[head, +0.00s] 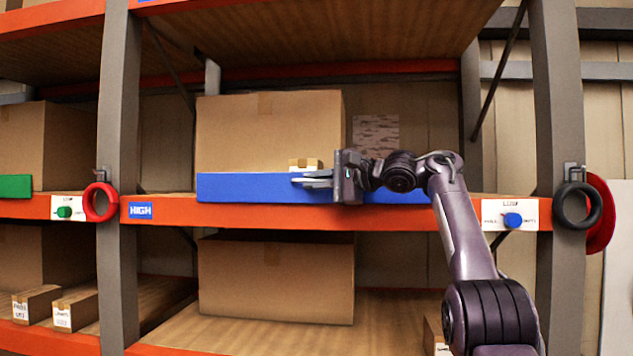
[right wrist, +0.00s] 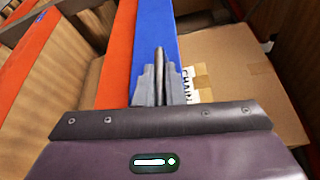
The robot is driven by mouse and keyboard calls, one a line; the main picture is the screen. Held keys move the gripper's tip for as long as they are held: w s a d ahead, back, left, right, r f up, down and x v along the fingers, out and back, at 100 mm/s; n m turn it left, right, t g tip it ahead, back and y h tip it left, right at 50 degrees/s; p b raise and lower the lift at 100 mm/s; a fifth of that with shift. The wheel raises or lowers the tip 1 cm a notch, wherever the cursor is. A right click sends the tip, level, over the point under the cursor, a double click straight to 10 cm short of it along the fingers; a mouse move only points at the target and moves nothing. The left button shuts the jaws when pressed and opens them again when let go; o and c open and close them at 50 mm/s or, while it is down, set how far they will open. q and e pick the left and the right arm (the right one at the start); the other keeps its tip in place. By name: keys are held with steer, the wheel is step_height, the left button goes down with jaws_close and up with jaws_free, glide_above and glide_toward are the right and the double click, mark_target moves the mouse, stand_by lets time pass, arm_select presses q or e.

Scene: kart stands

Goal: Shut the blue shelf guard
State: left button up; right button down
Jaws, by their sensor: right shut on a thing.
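The blue shelf guard (head: 250,187) is a long flat bar along the front of the middle shelf, just above the orange beam. In the head view it runs from the left of the big carton to behind my right arm. It also shows in the right wrist view (right wrist: 154,25) beside the orange beam. My right gripper (head: 318,180) is at the guard's middle, shut on it; a thin upright piece shows between its fingers (right wrist: 160,75) in the right wrist view. The exact contact is hard to see. My left gripper is not in view.
The orange beam (head: 300,215) carries a HIGH label (head: 140,210) and a blue knob (head: 513,220). A black ring (head: 578,205) and a red ring (head: 101,202) hang on the posts.

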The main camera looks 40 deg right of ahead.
steer(key=shift+d+r, duration=0.1)
steer(key=c, duration=1.8)
jaws_free()
steer(key=shift+o, duration=1.4)
steer(key=shift+w+d, duration=0.1)
steer(key=shift+s, duration=0.5)
steer(key=b+v, duration=0.3)
steer(key=v, duration=0.3)
steer(key=shift+s, duration=0.35)
steer(key=shift+s+d, duration=0.1)
steer(key=shift+d, duration=0.15)
